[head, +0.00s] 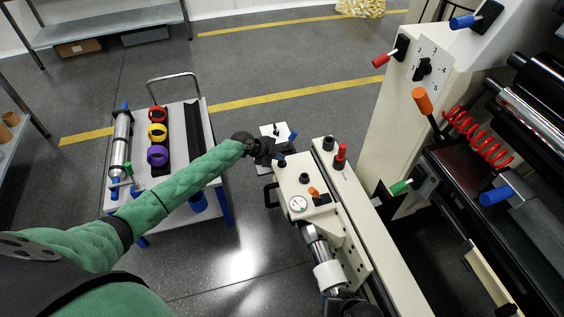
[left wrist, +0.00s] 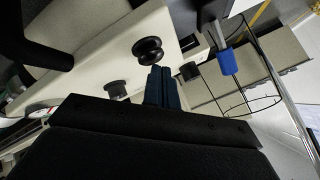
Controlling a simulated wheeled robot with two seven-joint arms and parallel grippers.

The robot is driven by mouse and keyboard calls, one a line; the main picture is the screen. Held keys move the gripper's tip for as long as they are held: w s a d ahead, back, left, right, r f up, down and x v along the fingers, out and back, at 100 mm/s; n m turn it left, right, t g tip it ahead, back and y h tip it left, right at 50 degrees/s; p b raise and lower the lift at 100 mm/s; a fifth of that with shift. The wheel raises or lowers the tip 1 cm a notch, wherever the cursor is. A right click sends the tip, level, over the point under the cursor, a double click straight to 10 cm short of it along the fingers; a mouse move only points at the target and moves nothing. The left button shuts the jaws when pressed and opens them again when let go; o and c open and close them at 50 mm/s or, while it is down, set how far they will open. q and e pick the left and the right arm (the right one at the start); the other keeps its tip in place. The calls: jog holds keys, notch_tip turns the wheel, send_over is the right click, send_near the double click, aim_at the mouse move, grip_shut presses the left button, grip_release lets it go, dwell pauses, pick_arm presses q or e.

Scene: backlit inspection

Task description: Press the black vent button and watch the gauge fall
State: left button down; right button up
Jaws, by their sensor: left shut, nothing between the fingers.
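The cream valve box (head: 291,190) stands at the centre of the head view. It carries a round white gauge (head: 297,203), an orange-tipped lever and a black knob (head: 304,179). The gauge reading is too small to tell. My left gripper (head: 281,161) is shut and empty at the box's far left edge. In the left wrist view its dark blue fingers (left wrist: 166,88) are together, just short of a round black button (left wrist: 148,50); whether they touch it is unclear. A second black knob (left wrist: 115,89) is left of the fingers. A dark shape at the head view's bottom may be my right gripper.
A blue-tipped lever (left wrist: 226,60) is close to the right of my left fingers. A red-topped knob (head: 341,153) stands on the adjoining cream rail. A cart (head: 207,130) with coloured rings is under my left arm. The large machine (head: 385,140) stands on the right.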

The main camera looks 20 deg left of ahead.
aim_at(279, 162)
pick_arm(q)
jog(key=shift+f+b, duration=0.35)
jog(key=shift+b, duration=0.05)
dwell(0.4)
jog(key=shift+r, duration=0.1)
dwell(0.3)
jog(key=shift+r, duration=0.7)
jog(key=shift+r+p, duration=0.15)
jog(key=shift+p, duration=0.2)
jog(key=shift+r+p, duration=1.05)
jog(key=shift+r, duration=1.35)
